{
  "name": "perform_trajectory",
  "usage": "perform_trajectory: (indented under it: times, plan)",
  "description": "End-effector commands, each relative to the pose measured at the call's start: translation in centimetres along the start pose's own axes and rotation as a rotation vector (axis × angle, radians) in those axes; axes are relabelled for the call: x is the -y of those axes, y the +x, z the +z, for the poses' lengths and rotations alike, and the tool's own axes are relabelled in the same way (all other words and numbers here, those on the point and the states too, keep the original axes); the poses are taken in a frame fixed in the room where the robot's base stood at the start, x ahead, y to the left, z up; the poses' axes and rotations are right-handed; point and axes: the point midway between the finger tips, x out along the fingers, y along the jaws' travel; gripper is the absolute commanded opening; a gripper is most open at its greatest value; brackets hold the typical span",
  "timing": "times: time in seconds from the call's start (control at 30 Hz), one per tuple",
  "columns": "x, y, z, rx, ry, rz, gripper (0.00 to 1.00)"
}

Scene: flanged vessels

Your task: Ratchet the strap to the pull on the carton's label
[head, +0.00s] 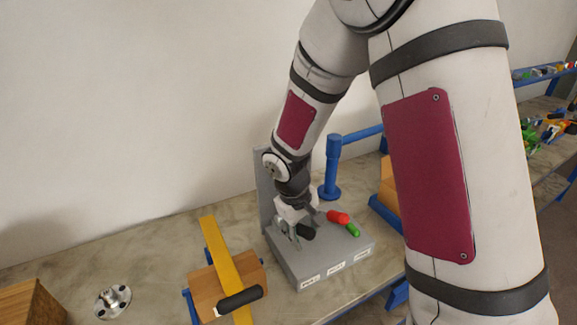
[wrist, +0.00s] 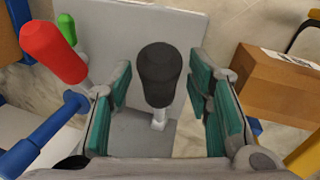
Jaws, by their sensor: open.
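The wooden-brown carton (head: 202,281) stands on the bench, left of the grey box, with a yellow strap (head: 214,238) over it. A black ratchet handle (head: 239,298) lies across the strap. In the wrist view a brown carton (wrist: 270,88) is at the right, with a white label (wrist: 291,57) on its top; its print is too small to read. My gripper (head: 297,224) is at the grey box, away from the strap. In the wrist view my gripper (wrist: 158,92) is open, its green-padded fingers on either side of a black-gripped lever (wrist: 158,75), with gaps showing on both sides.
The grey box (head: 310,273) has a back plate, white labels on its front, and red (head: 338,217) and green (head: 353,230) levers beside the black one. A blue post (head: 332,165) stands behind. A metal flange (head: 113,301) and another wooden block (head: 30,303) are at the left.

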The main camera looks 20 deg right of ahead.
Motion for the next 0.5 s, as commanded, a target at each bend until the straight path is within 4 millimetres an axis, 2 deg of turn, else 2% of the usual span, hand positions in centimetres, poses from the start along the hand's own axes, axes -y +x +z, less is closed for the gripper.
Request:
perform_trajectory:
  times: [0.07, 0.2, 0.27, 0.5]
  plan:
    - [-0.01, -0.01, 0.00, 0.000, 0.000, 0.000, 0.44]
    - [-0.01, -0.03, -0.01, 0.000, 0.000, 0.000, 0.12]
    - [-0.01, -0.03, -0.01, 0.000, 0.000, 0.000, 0.00]
    - [0.00, -0.03, -0.01, 0.000, 0.001, 0.000, 0.00]
